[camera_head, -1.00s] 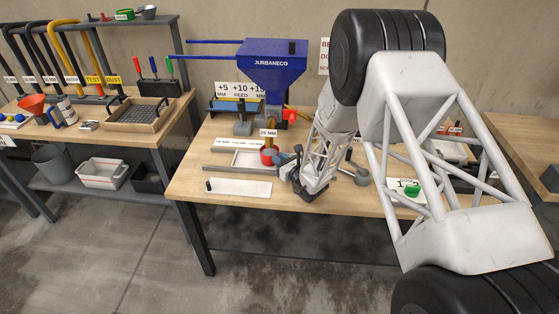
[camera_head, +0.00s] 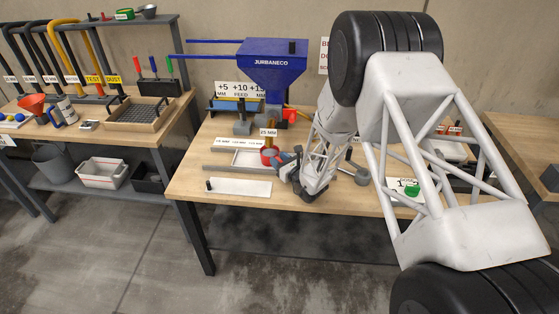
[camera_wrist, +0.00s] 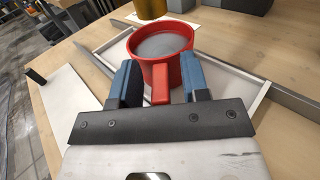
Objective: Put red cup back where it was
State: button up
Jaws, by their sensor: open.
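The red cup (camera_wrist: 188,54) is upright and holds grey material, with its red handle (camera_wrist: 160,85) pointing toward my gripper. In the head view the red cup (camera_head: 268,157) is at the white tray on the middle table, below the blue hopper. My gripper (camera_wrist: 160,80) is open, with one blue finger on each side of the handle. Whether the fingers touch the cup or handle is unclear. In the head view my gripper (camera_head: 284,160) is just right of the cup. The cup's base is hidden.
A shallow white tray (camera_wrist: 243,92) with raised edges lies under or behind the cup. A brass cylinder (camera_wrist: 152,8) hangs close beyond the cup. The blue hopper (camera_head: 272,70) stands behind. A white plate (camera_head: 240,188) lies at the table's front left.

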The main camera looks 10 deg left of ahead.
jog(key=shift+v, duration=3.9)
jog(key=shift+s+a+r, duration=0.1)
jog(key=shift+r, duration=0.15)
